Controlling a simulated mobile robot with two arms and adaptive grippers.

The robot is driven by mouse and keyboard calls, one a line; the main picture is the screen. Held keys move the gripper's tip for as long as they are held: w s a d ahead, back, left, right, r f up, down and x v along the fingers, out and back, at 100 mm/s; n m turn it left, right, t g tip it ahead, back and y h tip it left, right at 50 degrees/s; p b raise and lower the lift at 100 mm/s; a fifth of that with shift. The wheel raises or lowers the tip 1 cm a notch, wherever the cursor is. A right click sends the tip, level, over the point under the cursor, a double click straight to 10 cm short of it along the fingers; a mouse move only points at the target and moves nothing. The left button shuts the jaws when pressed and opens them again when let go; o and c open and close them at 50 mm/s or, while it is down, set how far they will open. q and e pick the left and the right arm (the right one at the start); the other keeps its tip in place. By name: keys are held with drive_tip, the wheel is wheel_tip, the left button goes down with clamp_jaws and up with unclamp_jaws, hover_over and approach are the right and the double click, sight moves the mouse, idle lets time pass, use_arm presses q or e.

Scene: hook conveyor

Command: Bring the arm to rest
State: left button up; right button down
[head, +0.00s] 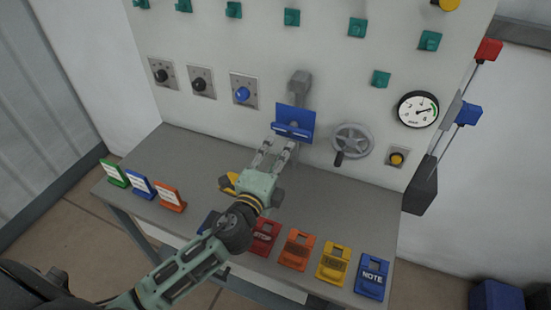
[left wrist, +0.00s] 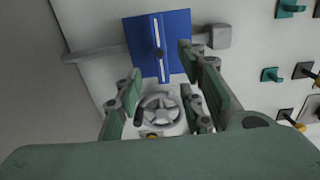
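My left gripper (head: 279,151) reaches over the table toward the wall panel, just below a blue plate (head: 294,122) with a white line. The plate hangs on a grey lever (head: 299,84) on the panel. In the left wrist view, the fingers of my left gripper (left wrist: 161,62) are spread apart, and the blue plate (left wrist: 142,45) shows beyond them. The right fingertip overlaps the plate's edge in that view; I cannot tell whether it touches. Nothing shows gripped between the fingers. My right gripper is not in view.
A handwheel (head: 352,142) and a gauge (head: 417,109) are right of the plate; knobs (head: 201,82) are left.

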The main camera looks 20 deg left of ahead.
use_arm(q)
drive_tip(key=shift+s, duration=0.8)
drive_tip(key=s+a+f+n+g+y, duration=0.2)
drive_tip(key=s+a+f+n+g, duration=0.1)
drive_tip(key=s+f+n+g, duration=0.25)
drive_tip(key=s+a+f+n+g+y, duration=0.25)
drive_tip(key=s+f+n, duration=0.25)
drive_tip(key=s+n, duration=0.25)
drive_tip(key=s+d+f+n+g+h, duration=0.2)
drive_tip(key=s+d+g, duration=0.1)
drive_tip(key=s, duration=0.6)
drive_tip(key=s+d+f+n+g+h, duration=0.2)
drive_tip(key=s+g, duration=0.2)
drive_tip(key=s, duration=0.4)
wheel_tip(320, 180, down, 26)
drive_tip(key=s, duration=0.1)
drive_tip(key=s+a+f+g, duration=0.2)
drive_tip(key=s+a+f, duration=0.1)
drive_tip(key=s+f, duration=1.4)
drive_tip(key=shift+s+f+m+b, duration=0.15)
drive_tip(key=shift+s+m+b, duration=0.05)
drive_tip(key=shift+m+b, duration=0.2)
